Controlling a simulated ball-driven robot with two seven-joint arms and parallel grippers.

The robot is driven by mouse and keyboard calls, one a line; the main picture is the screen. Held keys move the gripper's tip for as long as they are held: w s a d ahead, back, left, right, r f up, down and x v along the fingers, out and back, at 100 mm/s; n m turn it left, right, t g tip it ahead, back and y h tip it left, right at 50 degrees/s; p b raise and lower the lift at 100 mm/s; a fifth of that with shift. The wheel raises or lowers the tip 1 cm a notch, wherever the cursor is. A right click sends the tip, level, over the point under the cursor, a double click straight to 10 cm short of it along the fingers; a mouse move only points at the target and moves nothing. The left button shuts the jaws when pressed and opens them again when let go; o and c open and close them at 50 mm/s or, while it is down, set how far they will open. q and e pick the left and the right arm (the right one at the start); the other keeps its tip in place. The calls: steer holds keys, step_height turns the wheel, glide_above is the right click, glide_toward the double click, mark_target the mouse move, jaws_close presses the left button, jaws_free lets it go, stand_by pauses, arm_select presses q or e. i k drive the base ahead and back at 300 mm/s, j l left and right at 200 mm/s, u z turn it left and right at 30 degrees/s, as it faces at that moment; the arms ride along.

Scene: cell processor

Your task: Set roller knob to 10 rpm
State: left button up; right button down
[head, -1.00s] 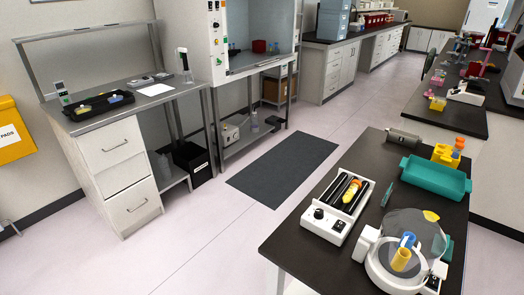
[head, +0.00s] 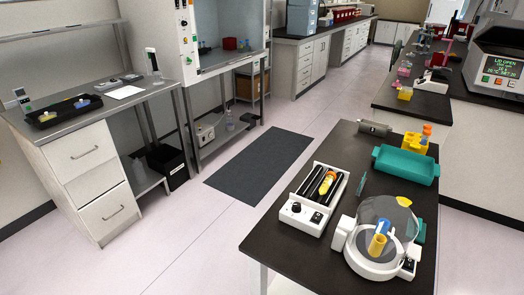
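The white tube roller (head: 318,199) stands on the dark table at the front right of the head view. A tube with a yellow-orange body (head: 326,184) lies on its black rollers. Its front panel carries a black knob (head: 296,208) on the left and a second dark control (head: 316,217) on the right. The knob's setting and any markings are too small to read. Neither of my grippers shows in the head view, so I cannot see their state.
A round white device with a clear lid (head: 376,238) stands right of the roller, close to it. A teal tray (head: 406,165) and a yellow tube rack (head: 414,143) sit behind. A grey cylinder (head: 375,128) lies at the table's far edge. Open floor lies left of the table.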

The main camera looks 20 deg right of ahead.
mark_target(296, 207)
steer(key=z, duration=1)
steer(key=l+u, duration=0.35)
steer(key=l, duration=0.4)
